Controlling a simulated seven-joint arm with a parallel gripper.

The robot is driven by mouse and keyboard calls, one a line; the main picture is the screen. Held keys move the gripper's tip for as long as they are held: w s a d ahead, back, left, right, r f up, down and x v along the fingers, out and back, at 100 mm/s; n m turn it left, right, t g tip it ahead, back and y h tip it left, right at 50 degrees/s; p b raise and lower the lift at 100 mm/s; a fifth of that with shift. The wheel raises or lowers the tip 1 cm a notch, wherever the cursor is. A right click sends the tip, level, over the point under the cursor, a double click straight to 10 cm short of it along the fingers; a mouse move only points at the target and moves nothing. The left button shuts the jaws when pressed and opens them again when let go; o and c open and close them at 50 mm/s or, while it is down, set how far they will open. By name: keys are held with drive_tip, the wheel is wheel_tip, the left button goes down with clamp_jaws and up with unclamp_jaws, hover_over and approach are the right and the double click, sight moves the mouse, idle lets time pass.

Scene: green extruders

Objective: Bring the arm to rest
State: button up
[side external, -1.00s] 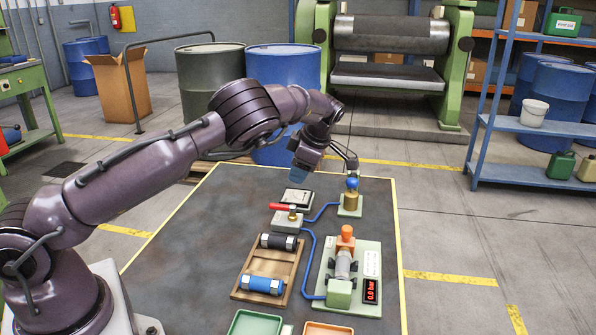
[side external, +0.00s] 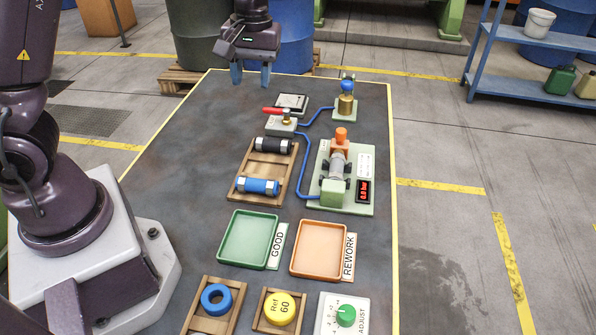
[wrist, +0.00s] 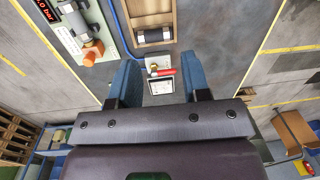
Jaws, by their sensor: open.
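My gripper (side external: 251,78) hangs with its two blue fingers pointing down, over the far left part of the dark work table (side external: 180,160). The fingers are apart and nothing is between them. In the wrist view, my gripper (wrist: 160,80) is also open and empty. Beyond the fingers there, the red-handled valve (wrist: 160,72) and the small white-faced gauge (wrist: 161,87) show. In the side view, the valve (side external: 277,113) and gauge (side external: 291,102) stand to the right of and nearer than my gripper, apart from it.
A wooden rack (side external: 247,165) holds a black-banded and a blue-banded cylinder. A green press fixture (side external: 362,152) stands right of it. A green GOOD tray (side external: 231,239) and an orange REWORK tray (side external: 318,222) lie nearer. The table's left side is clear.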

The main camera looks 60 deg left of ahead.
drive_tip(key=s+d+r+m+t, duration=0.3)
drive_tip(key=s+d+r+m, duration=0.1)
drive_tip(key=s, duration=0.4)
drive_tip(key=s+d+r+m+t, duration=0.3)
drive_tip(key=s+d+r+m, duration=0.2)
drive_tip(key=s+r, duration=0.3)
drive_tip(key=shift+s+m+t, duration=0.15)
drive_tip(key=shift+m+t, duration=0.15)
drive_tip(key=shift+m, duration=0.1)
